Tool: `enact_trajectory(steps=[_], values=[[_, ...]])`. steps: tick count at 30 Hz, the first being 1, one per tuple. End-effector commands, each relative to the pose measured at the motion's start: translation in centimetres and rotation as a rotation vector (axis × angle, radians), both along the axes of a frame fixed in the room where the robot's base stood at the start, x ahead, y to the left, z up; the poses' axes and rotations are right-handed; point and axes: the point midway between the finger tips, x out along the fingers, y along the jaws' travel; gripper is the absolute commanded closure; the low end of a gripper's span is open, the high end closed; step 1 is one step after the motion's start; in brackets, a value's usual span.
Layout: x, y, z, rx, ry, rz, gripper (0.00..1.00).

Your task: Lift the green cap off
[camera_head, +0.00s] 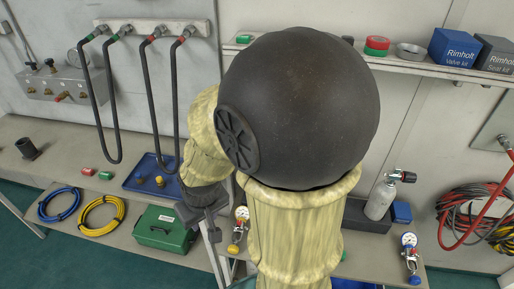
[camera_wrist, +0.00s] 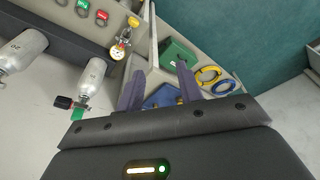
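My gripper (camera_wrist: 160,70) is open and empty in the wrist view, its two fingers apart above the blue tray. In the head view only its dark body (camera_head: 203,197) shows clearly. In the wrist view a silver cylinder (camera_wrist: 92,82) has a black valve with a small green piece (camera_wrist: 77,113) at it, left of my fingers and apart from them; this may be the green cap. In the head view my arm seems to hide that cylinder. Another small green piece (camera_head: 105,175) lies on the bench beside a red one (camera_head: 88,171). I cannot tell which is the cap.
Black hoses (camera_head: 151,95) hang from the wall. A silver cylinder (camera_head: 380,199) stands right.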

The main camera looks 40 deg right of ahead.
Motion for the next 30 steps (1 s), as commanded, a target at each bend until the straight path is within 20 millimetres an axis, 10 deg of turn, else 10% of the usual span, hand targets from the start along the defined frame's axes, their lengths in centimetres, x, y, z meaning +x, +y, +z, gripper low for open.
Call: enact_trajectory(steps=[6, 17, 30], values=[[0.1, 0.0, -0.1, 0.003, -0.003, -0.008, 0.45], [5.4, -1.8, -5.5, 0.052, -0.127, -0.332, 0.45], [9.7, -12.4, -12.8, -0.169, -0.526, -0.829, 0.45]])
